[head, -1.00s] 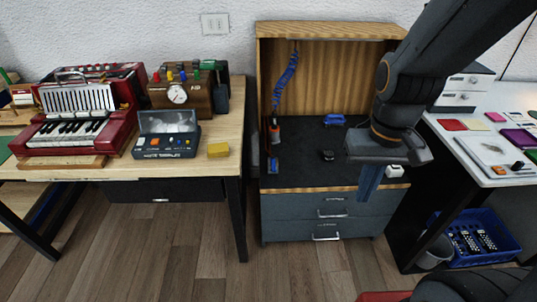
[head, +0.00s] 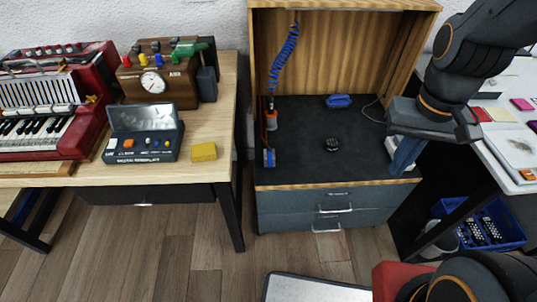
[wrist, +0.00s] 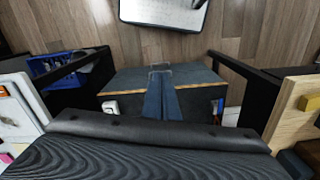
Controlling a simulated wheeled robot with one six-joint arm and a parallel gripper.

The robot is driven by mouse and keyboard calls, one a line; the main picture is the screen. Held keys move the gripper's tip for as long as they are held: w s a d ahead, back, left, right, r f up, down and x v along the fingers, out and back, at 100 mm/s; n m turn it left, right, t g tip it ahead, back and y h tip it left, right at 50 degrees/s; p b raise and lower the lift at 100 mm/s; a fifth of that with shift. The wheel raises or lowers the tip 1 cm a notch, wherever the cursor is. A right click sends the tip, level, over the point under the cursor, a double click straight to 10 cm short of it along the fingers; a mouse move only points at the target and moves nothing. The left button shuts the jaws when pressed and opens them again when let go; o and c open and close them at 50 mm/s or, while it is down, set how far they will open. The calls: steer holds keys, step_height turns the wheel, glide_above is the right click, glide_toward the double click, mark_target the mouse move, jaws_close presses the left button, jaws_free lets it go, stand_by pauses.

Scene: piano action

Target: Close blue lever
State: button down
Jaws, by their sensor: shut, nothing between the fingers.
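The blue lever (head: 157,60) is a small blue-tipped handle on a brown wooden box (head: 178,88) with a round white gauge. The box stands on the left wooden table, and the lever sits between a yellow lever (head: 142,61) and a green handle (head: 188,50). Its exact angle is too small to tell. My gripper (head: 398,168) is shut and empty, pointing down over the right part of the dark cabinet top, far right of the lever. Its blue fingers also show in the wrist view (wrist: 159,80), where the lever is not visible.
A dark control panel (head: 145,143) and a yellow block (head: 203,152) are in front of the box, with a red accordion (head: 80,140) to the left. A wooden-backed cabinet (head: 340,50) stands between the tables. Wooden floor (head: 180,250) is open in front.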

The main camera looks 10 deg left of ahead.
steer(key=w+a+f+n+y+b, duration=0.2)
steer(key=w+a+f+n+b, duration=0.65)
steer(key=w+a, duration=0.45)
steer(key=n+g+y+b, duration=0.15)
steer(key=n+b, duration=0.25)
steer(key=n, duration=0.8)
glide_above(270, 158)
steer(key=s+a, duration=0.1)
steer(key=s, duration=0.1)
step_height(270, 158, down, 9)
steer(key=shift+a+t, duration=0.25)
steer(key=shift+a, duration=0.25)
steer(key=x, duration=1)
steer(key=shift+f, duration=0.1)
steer(key=shift+w+d, duration=0.2)
steer(key=shift+d, duration=0.4)
steer(key=shift+w+d, duration=0.2)
steer(key=shift+d, duration=0.4)
steer(key=shift+w+d, duration=0.15)
steer(key=shift+d, duration=0.6)
